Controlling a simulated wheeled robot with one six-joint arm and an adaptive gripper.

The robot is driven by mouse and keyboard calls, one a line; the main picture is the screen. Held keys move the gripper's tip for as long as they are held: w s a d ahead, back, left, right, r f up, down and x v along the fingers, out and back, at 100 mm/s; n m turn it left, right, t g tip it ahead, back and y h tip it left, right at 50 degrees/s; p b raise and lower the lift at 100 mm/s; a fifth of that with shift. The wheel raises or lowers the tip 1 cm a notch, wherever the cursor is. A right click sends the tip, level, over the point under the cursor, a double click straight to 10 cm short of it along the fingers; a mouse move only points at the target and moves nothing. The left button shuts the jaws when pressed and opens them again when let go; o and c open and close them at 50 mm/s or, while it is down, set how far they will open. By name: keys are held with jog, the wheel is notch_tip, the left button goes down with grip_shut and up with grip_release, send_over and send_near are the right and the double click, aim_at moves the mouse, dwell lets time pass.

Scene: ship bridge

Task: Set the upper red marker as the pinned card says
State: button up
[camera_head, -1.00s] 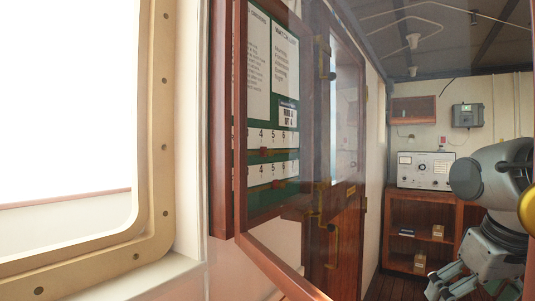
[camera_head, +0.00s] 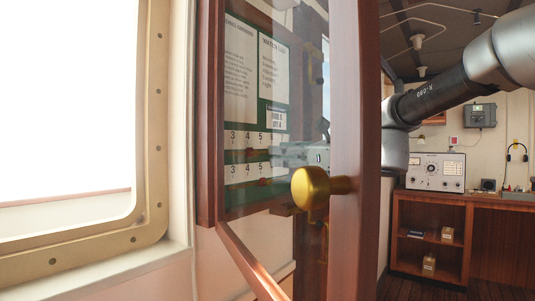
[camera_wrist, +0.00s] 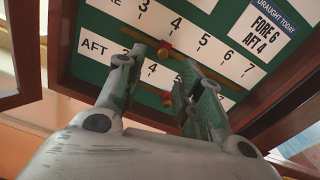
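The green draught board (camera_head: 270,25) hangs behind an open glazed door on the left. Its upper red marker (camera_wrist: 165,47) sits on a brass slide at about 4 on the upper scale; it also shows in the head view (camera_head: 250,153). The lower red marker (camera_wrist: 168,98) is at about 5 on the AFT scale. The pinned card (camera_wrist: 265,27) reads "DRAUGHT TODAY FORE 6 AFT 4". My gripper (camera_wrist: 164,62) is open in front of the board, its fingertips apart, with the upper marker showing between and just beyond them. Contact cannot be told.
The door frame (camera_head: 355,120) with its brass knob (camera_head: 310,187) stands open in the foreground, my arm reaching behind it. A window (camera_head: 155,150) is at far left. A radio set (camera_head: 436,170) on a wooden shelf unit (camera_head: 432,207) is at back right.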

jog(key=w+a+m, duration=0.2)
jog(key=w+a, duration=0.3)
jog(key=a, duration=0.1)
jog(key=shift+r, duration=0.15)
jog(key=shift+w+a, duration=0.1)
grip_shut()
